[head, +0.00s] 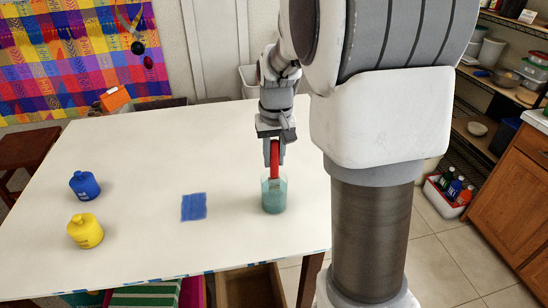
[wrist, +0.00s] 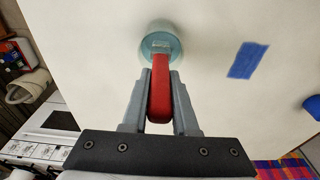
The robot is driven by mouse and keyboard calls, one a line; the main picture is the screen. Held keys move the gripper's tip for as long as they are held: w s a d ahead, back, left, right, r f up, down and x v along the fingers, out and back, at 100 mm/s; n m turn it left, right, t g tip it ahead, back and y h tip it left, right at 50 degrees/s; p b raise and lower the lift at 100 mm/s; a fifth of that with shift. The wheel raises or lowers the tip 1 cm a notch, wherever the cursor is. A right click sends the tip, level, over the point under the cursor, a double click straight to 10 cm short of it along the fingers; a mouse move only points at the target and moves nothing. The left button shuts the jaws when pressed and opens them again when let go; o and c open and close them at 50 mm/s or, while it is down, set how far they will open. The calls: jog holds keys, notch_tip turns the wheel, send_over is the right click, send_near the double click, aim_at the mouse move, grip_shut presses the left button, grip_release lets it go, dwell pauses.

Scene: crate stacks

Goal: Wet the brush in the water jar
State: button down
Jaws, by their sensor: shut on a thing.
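The water jar (head: 274,200) is a clear, teal-tinted jar standing upright on the white table, right of the middle. My gripper (head: 274,145) is above the jar and shut on the red handle of the brush (head: 275,158). The brush points down, and its lower end is inside the jar. In the wrist view the red brush (wrist: 160,88) lies between the two grey fingers (wrist: 159,105), with its pale tip within the rim of the jar (wrist: 149,35). I cannot tell exactly how deep the bristles are.
A blue square (head: 194,207) lies flat left of the jar. A blue bottle (head: 85,185) and a yellow bottle (head: 85,231) stand at the table's left. The white table (head: 150,150) is clear between them. Shelves (head: 490,110) and a wooden cabinet (head: 515,195) are at the right.

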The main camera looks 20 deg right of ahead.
aim_at(274, 139)
jog(key=shift+r+p, duration=1.7)
jog(key=shift+r, duration=0.9)
